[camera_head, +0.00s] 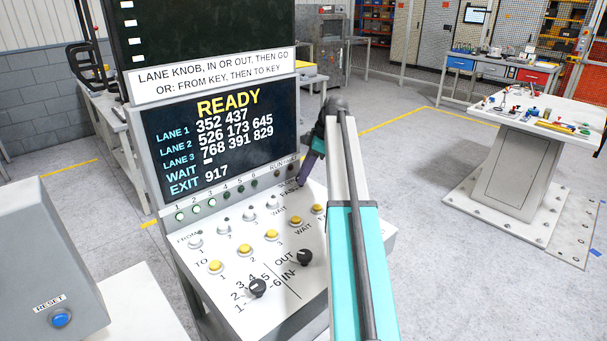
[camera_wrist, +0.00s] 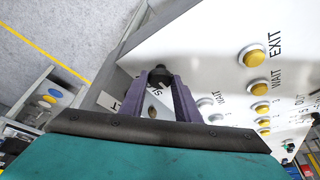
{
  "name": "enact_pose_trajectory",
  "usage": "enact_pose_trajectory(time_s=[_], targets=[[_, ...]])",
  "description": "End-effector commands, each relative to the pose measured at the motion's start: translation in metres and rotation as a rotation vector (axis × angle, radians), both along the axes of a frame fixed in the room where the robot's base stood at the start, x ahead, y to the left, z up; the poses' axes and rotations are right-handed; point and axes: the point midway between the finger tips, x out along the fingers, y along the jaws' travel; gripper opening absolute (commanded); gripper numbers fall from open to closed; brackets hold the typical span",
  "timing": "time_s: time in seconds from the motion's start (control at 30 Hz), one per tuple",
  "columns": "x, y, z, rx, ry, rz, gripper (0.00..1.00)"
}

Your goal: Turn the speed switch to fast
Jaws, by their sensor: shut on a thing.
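The speed switch is a small black knob (camera_wrist: 160,74) on the white control panel. In the wrist view it sits between the tips of my gripper's two purple fingers (camera_wrist: 160,80), which are shut on it. Printed letters show beside it, partly covered by the fingers, so its setting cannot be read. In the head view my gripper (camera_head: 304,182) reaches down to the panel's upper right corner. The knob itself is hidden there behind the fingers and arm.
The sloping panel (camera_head: 205,298) carries yellow buttons (camera_head: 245,250), pale keys (camera_head: 249,208), a lane knob (camera_head: 258,288) and an IN/OUT knob (camera_head: 304,257). The screen (camera_head: 225,150) above reads READY. A grey box with a blue reset button (camera_head: 60,319) stands left.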

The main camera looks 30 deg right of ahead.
Motion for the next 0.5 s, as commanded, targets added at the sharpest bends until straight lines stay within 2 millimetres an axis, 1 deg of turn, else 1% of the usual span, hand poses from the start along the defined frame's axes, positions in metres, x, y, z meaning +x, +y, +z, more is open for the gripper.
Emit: enact_pose_trajectory(time_s=[0.23, 0.27, 0.3, 0.33, 0.37, 0.5], targets=[[-0.0001, 0.0009, 0.0001, 0.001, 0.0, 0.003, 0.07], [-0.0001, 0.0009, 0.0001, 0.001, 0.0, 0.002, 0.33], [-0.0001, 0.0009, 0.0, 0.001, 0.0, 0.002, 0.39], [0.0, 0.0008, 0.0, 0.001, 0.0, 0.001, 0.44], [-0.0001, 0.0007, 0.0, 0.001, 0.0, 0.001, 0.47], [-0.0001, 0.0004, 0.0, 0.001, 0.0, 0.0, 0.47]])
